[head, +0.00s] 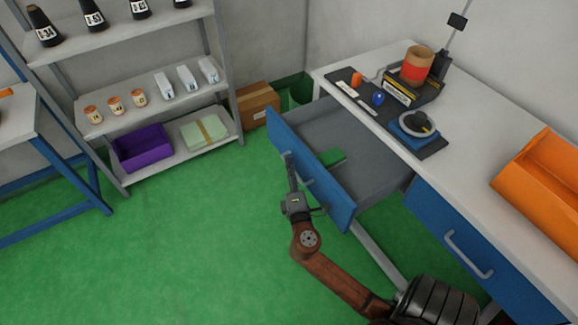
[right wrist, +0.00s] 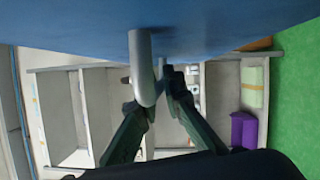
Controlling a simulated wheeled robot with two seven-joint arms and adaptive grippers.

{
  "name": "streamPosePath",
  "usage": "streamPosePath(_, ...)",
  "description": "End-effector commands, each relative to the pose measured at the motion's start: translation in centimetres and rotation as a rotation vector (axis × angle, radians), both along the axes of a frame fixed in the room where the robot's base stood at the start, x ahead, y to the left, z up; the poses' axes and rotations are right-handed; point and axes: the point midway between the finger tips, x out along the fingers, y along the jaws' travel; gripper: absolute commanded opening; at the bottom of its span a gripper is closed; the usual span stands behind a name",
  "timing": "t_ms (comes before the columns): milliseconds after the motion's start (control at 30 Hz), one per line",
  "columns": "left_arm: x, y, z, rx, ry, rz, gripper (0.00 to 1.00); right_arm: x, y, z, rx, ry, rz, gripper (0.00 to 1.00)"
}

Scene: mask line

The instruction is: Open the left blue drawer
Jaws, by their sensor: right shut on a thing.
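The left blue drawer (head: 335,196) is pulled well out from the white workbench, and its grey inside (head: 362,150) is in view. My right gripper (head: 291,172) is at the outer side of the drawer's blue front, shut on its handle. In the right wrist view, the pale handle (right wrist: 142,62) hangs from the blue front (right wrist: 80,32), with the gripper's two dark fingers (right wrist: 158,100) on either side of it. The gripper hides part of the handle in the head view. My left gripper is not in view.
A second blue drawer (head: 440,235) to the right is shut. The workbench (head: 455,130) carries a black mat with several items and an orange bin (head: 545,180). A shelf unit (head: 165,70) stands at the back left. Green floor (head: 200,250) left of the drawer is clear.

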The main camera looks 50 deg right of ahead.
Motion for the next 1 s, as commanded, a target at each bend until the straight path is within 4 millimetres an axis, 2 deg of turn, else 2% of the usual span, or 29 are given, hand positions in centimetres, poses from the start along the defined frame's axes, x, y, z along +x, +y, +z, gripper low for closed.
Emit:
streamPosePath(133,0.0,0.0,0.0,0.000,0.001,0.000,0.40,-0.1,-0.1,-0.3,0.002,0.005,-0.004,0.00)
streamPosePath(167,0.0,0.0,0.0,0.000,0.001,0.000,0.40,-0.1,-0.1,-0.3,0.002,0.005,-0.004,0.09)
streamPosePath(400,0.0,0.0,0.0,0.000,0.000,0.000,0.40,0.0,-0.1,-0.2,0.001,0.002,-0.003,0.25)
streamPosePath(767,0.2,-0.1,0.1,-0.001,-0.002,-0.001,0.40,-0.3,0.3,-0.1,0.001,0.001,0.000,0.26)
streamPosePath(1000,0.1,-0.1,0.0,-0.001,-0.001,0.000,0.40,-3.4,2.8,-0.6,0.003,0.003,-0.002,0.26)
